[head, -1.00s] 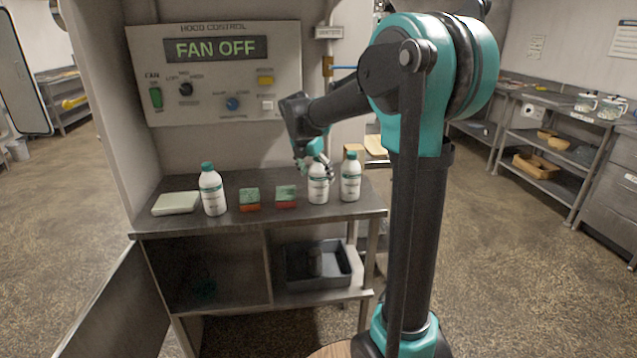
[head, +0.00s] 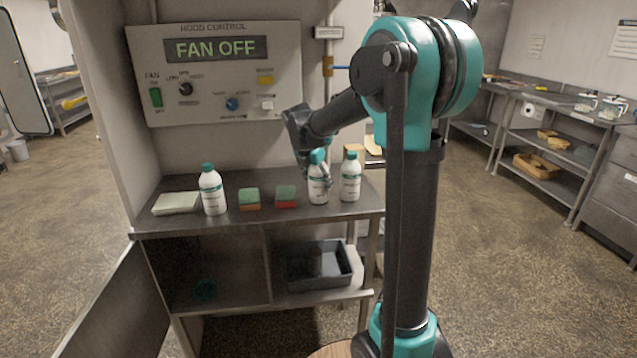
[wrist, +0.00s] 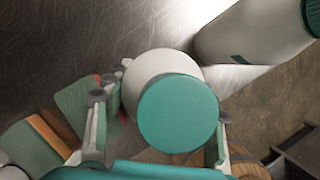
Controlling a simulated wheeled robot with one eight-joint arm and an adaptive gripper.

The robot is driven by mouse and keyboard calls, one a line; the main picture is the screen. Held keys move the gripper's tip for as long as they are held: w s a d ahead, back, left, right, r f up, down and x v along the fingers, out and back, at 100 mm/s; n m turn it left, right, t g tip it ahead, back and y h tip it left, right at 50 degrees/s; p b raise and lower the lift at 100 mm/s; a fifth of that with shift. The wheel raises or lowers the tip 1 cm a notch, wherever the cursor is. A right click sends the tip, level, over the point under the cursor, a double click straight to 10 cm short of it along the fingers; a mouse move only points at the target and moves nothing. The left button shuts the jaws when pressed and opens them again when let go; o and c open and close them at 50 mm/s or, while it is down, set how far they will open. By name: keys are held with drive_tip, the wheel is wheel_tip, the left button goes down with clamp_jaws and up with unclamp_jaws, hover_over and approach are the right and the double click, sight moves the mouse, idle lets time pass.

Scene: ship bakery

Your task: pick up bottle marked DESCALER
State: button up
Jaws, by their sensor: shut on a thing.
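Three white bottles with teal caps stand on the steel counter (head: 255,215): a left bottle (head: 212,192), a middle bottle (head: 318,190) and a right bottle (head: 350,182). Their label text is too small to read, so I cannot tell which is DESCALER. My gripper (head: 319,172) is at the upper part of the middle bottle, shut on it. In the wrist view the middle bottle's teal cap (wrist: 178,113) lies between my gripper's fingers (wrist: 160,128). The middle bottle looks upright, its base at the counter. The right bottle (wrist: 255,35) is close beside it in the wrist view.
Two green-topped sponges (head: 249,199) (head: 286,196) stand left of the middle bottle. A pale folded cloth (head: 176,203) lies at the counter's left end. The hood control panel (head: 214,72) is on the wall behind. A grey bin (head: 318,272) sits on the shelf below.

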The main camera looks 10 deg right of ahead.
clamp_jaws()
drive_tip(key=shift+r, duration=0.15)
